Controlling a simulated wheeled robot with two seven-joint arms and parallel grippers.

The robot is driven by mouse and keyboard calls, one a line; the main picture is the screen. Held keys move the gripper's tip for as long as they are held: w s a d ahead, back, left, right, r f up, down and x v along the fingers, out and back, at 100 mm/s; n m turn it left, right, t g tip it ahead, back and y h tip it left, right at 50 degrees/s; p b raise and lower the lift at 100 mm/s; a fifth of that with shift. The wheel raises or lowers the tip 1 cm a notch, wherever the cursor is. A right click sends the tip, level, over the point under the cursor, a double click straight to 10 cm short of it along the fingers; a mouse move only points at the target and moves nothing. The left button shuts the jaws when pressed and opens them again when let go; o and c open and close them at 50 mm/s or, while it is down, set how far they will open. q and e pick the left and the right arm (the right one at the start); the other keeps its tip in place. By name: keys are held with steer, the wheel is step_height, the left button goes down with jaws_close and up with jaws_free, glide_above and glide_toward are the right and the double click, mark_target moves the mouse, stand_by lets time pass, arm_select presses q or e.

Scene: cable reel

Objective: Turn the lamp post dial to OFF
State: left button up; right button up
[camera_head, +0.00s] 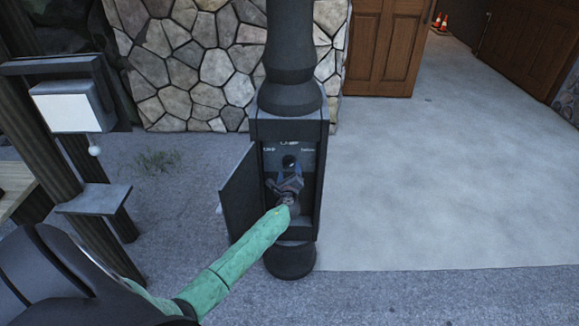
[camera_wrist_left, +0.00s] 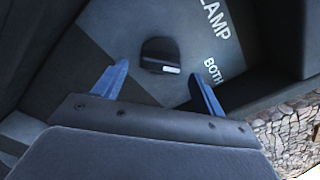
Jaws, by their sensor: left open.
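The black lamp post (camera_head: 290,60) stands in the middle of the head view. Its base box has a small door (camera_head: 238,195) swung open to the left. Inside is a panel with a round dark dial (camera_head: 290,161). In the left wrist view the dial (camera_wrist_left: 160,55) has a white mark at its lower right, and the panel reads "LAMP" and "BOTH". An OFF label is not readable. My left gripper (camera_head: 289,181) is inside the box, just in front of the dial. Its blue fingers (camera_wrist_left: 160,85) are open on either side below the dial, apart from it. My right gripper is not visible.
The box walls and open door closely surround my left gripper. A stone wall (camera_head: 190,60) and wooden door (camera_head: 385,45) stand behind. A wooden post with a white box (camera_head: 75,107) stands at left. The paved floor (camera_head: 450,170) at right is clear.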

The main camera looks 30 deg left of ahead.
mark_target(289, 163)
arm_select(q)
steer(key=shift+p+x, duration=0.3)
steer(key=shift+x, duration=1.2)
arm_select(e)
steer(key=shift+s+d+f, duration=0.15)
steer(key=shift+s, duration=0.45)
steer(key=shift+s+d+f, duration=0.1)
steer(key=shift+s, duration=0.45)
arm_select(q)
steer(key=c, duration=1)
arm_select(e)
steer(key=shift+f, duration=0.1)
arm_select(q)
steer(key=shift+f, duration=0.1)
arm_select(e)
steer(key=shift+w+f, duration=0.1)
